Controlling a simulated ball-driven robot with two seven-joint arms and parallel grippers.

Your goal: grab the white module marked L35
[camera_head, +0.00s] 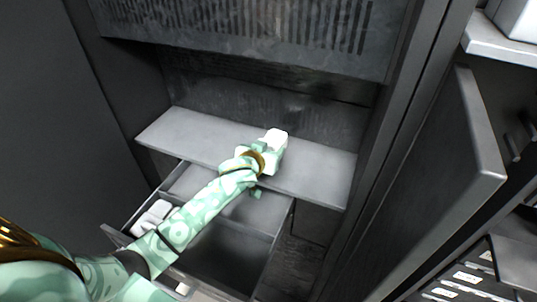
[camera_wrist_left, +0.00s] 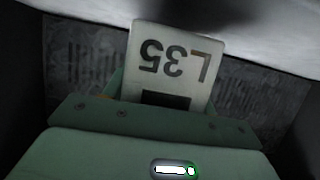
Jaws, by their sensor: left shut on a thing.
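The white module marked L35 (camera_head: 276,139) is at the end of my left arm, above the grey shelf in the head view. In the left wrist view the module (camera_wrist_left: 172,62) fills the upper middle, its L35 label upside down. My left gripper (camera_head: 262,158) is shut on the module. In the left wrist view the green gripper body (camera_wrist_left: 160,125) covers the module's lower end, and the fingertips are mostly hidden. I cannot tell whether the module touches the shelf. My right gripper is not in view.
The grey shelf (camera_head: 190,134) spans the cabinet. Below it an open drawer (camera_head: 222,262) with compartments sticks out under my arm, with white pieces (camera_head: 152,216) at its left. A dark cabinet door (camera_head: 440,190) stands open at the right. The shelf's right part is clear.

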